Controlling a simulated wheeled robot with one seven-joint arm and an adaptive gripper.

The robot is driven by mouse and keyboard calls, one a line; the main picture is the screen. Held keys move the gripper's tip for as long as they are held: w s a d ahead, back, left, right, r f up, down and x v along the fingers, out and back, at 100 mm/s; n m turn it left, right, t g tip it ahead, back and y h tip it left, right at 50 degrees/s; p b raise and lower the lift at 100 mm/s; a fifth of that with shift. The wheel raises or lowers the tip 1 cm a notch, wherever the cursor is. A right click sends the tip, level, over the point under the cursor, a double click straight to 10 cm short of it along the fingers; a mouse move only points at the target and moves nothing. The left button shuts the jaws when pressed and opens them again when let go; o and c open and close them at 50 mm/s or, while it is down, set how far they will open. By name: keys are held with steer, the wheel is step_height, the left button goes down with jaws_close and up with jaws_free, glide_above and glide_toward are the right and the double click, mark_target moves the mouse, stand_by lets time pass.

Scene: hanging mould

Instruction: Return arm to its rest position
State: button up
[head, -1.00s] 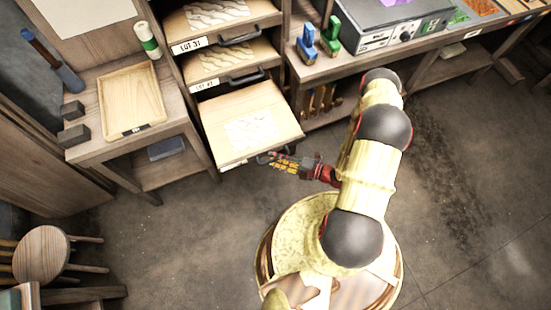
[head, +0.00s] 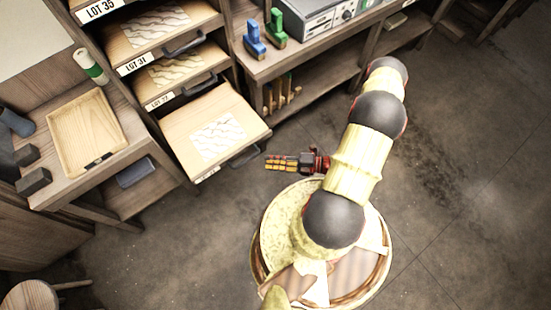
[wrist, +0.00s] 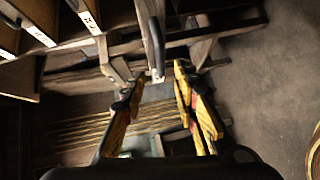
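My gripper (head: 268,162) is beside the front of the pulled-out lowest drawer (head: 181,151), just right of its dark handle (head: 246,156) in the head view. A small gap shows between fingertips and handle there. In the wrist view my gripper (wrist: 157,72) has its two yellow and red fingers spread, with nothing held between them. A dark handle (wrist: 155,45) shows just beyond the fingertips. My arm is bent over my round base.
A cabinet with LOT-labelled drawers stands upper left. A side table holds a wooden tray (head: 57,131). A bench (head: 285,63) carries a blue stamp-like object (head: 255,42) and a green one (head: 276,27). Floor right of my arm is clear.

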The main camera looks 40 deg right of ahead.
steer(key=shift+s+d+r, duration=0.1)
steer(key=shift+s+d, duration=0.35)
steer(key=shift+s, duration=0.05)
stand_by(0.3)
